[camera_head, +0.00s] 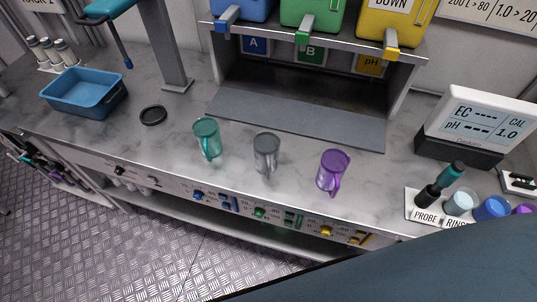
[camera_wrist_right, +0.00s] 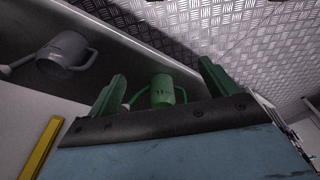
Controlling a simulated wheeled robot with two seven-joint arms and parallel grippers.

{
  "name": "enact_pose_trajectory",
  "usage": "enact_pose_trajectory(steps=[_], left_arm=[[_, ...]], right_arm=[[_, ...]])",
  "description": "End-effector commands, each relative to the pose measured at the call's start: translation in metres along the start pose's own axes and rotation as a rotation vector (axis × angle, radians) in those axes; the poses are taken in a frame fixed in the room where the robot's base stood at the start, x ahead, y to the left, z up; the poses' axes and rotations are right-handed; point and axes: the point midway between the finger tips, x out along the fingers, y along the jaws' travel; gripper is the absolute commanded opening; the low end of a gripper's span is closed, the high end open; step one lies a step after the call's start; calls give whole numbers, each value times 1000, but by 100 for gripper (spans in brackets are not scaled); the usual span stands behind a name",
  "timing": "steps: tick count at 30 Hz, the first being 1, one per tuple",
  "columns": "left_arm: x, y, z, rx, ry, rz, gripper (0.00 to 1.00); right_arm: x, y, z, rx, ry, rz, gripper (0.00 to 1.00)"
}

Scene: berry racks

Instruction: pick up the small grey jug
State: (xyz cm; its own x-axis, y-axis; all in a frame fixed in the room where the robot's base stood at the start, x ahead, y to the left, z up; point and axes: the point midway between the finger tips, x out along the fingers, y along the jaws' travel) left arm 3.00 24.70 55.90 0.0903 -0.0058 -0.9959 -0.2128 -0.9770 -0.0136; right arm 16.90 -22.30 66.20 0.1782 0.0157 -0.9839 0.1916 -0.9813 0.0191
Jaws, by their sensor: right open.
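The small grey jug (camera_head: 266,153) stands upright on the marbled counter, between a teal jug (camera_head: 207,139) on its left and a purple jug (camera_head: 333,172) on its right. In the right wrist view my right gripper (camera_wrist_right: 162,72) is open, its two green fingers apart. A green jug (camera_wrist_right: 162,92) shows beyond and between the fingers, without visible contact. A grey jug with a handle (camera_wrist_right: 66,50) lies at the upper left of that view; I cannot tell whether it is the counter's grey jug. My left gripper is in neither view.
A blue tray (camera_head: 84,92) and a black disc (camera_head: 153,115) lie at the counter's left. Blue, green and yellow containers (camera_head: 312,15) sit on a rack behind the jugs. A meter (camera_head: 475,125) and a probe holder (camera_head: 425,205) stand at the right. My arm covers the lower right.

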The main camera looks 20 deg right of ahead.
Motion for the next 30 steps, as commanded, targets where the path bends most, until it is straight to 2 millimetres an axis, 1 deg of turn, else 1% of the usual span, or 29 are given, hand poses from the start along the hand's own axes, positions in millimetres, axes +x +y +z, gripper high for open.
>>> enact_pose_trajectory(steps=[1,2,3,5,6,9,12,20,22,24,28,30], left_arm=[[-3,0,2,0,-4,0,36],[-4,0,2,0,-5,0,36],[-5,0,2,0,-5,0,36],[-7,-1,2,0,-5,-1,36],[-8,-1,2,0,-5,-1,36],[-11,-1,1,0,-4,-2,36],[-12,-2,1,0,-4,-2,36],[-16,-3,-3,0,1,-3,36],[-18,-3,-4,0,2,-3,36],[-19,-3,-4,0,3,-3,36],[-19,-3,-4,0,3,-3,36],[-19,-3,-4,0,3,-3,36]], right_arm=[[-21,1,-19,2,20,2,85],[-33,2,-28,3,26,3,85],[-50,3,-40,5,36,4,85],[-76,4,-55,8,49,5,85],[-95,5,-65,9,58,6,85],[-136,6,-81,12,75,9,85],[-166,8,-91,14,87,11,85],[-231,10,-104,17,124,15,85],[-252,9,-119,10,199,12,85],[-265,7,-141,0,311,3,85],[-280,4,-172,-13,479,-12,85],[-283,2,-186,-18,558,-21,85]])
